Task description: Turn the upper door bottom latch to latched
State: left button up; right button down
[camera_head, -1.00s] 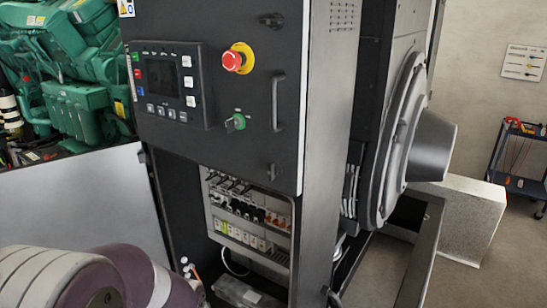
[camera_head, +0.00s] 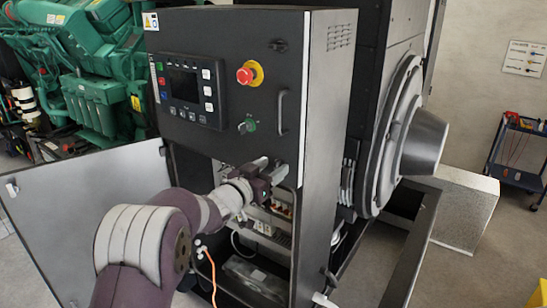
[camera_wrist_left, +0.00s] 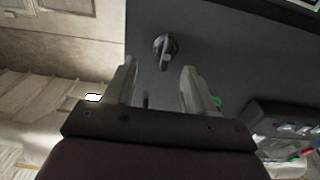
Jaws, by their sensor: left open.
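The upper door (camera_head: 222,130) of the black cabinet is shut against its frame, as far as I can see. Its bottom latch (camera_wrist_left: 165,47), a small dark round base with a short lever, shows in the left wrist view. The lever points down in that picture. My left gripper (camera_wrist_left: 157,72) is open, with its two fingers apart on either side of the lever's line and the latch beyond the tips; I see no contact. In the head view my left gripper (camera_head: 270,172) is at the door's lower right corner and hides the bottom latch. My right gripper is not in view.
A door handle (camera_head: 282,112), green key switch (camera_head: 247,126), red emergency button (camera_head: 249,73) and control panel (camera_head: 190,92) sit on the door. The top latch (camera_head: 278,45) is above. Below is an open compartment with breakers (camera_head: 280,208). A lower door panel (camera_head: 75,205) stands open at left.

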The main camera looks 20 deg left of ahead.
pick_arm(q)
jog(key=shift+w+d+f, duration=0.1)
jog(key=shift+w+f, duration=0.05)
jog(key=shift+w, duration=0.45)
jog(key=shift+w+f, duration=0.1)
jog(key=shift+w, duration=0.45)
jog(key=shift+s+r, duration=0.1)
jog(key=shift+s, duration=0.05)
jog(key=c, duration=0.6)
grip_shut()
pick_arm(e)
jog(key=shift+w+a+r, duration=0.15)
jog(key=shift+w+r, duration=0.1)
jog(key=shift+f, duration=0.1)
